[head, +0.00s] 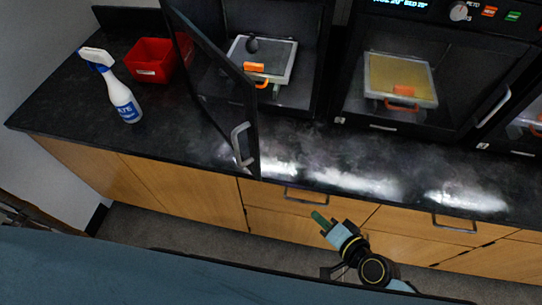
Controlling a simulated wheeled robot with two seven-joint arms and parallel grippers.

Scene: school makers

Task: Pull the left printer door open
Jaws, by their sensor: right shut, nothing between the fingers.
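The left printer (313,100) stands on the black counter with its front open. Its door (213,75) is swung out toward me, hinged on the left side, with a grey handle (240,145) near its lower free edge. Inside is a bed plate (282,70) with an orange clip and a dark round piece above it. My right gripper (320,219) is shut and empty, in front of the drawers, below and to the right of the door handle and apart from it. My left gripper is not in view.
A second printer (455,75) with a shut door stands to the right, and part of another shows at the right edge. A spray bottle (125,105) and a red bin (151,60) stand left of the open door. Wooden cabinets with drawer handles (306,196) front the counter.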

